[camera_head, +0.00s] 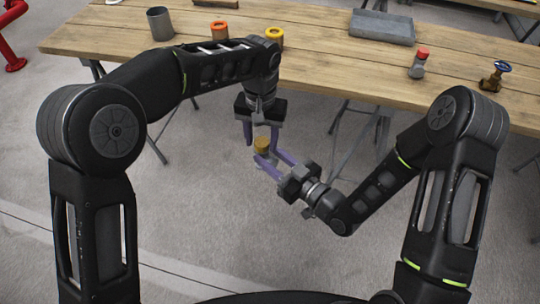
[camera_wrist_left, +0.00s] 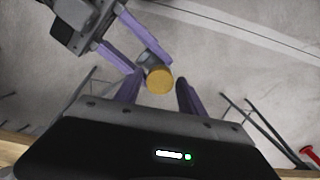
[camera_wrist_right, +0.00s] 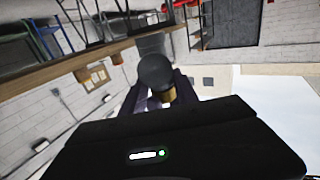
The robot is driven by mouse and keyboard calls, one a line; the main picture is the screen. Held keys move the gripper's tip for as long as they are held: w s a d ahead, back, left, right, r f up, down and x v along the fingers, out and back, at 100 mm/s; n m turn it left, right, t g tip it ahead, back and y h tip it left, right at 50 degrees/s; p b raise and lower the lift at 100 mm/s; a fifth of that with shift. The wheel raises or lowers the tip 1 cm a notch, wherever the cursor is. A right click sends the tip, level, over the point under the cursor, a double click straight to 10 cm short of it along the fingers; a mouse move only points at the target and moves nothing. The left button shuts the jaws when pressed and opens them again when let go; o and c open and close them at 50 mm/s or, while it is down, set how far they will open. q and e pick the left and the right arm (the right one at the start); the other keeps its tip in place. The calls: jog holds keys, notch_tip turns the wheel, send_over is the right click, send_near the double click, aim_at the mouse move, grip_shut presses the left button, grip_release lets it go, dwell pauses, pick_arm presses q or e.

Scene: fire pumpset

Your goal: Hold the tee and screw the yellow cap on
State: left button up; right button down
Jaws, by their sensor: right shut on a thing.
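A grey tee (camera_wrist_left: 148,58) is held in the fingers of my right gripper (camera_head: 272,160), below the table's front edge. A mustard-yellow round cap (camera_head: 262,143) sits at the tee's upper end; it also shows face-on in the left wrist view (camera_wrist_left: 159,80). How far it is threaded cannot be told. In the right wrist view the tee's dark round end (camera_wrist_right: 155,72) faces the camera, with a bit of the yellow cap (camera_wrist_right: 169,96) beside it. My left gripper (camera_head: 261,140) points down, open, its fingers on either side of the cap with gaps visible.
The wooden table (camera_head: 330,70) lies behind. On it stand a grey cup (camera_head: 160,23), an orange-topped piece (camera_head: 219,30), a yellow-topped piece (camera_head: 274,38), a grey tray (camera_head: 382,27), a red-topped fitting (camera_head: 419,63) and a blue-handled valve (camera_head: 495,76). The floor below the grippers is clear.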

pick_arm(q)
grip_shut()
dwell(0.4)
jog(key=shift+o, duration=1.8)
grip_release()
jog(key=shift+r, duration=0.15)
notch_tip(320, 180, up, 7)
jog(key=shift+r, duration=0.15)
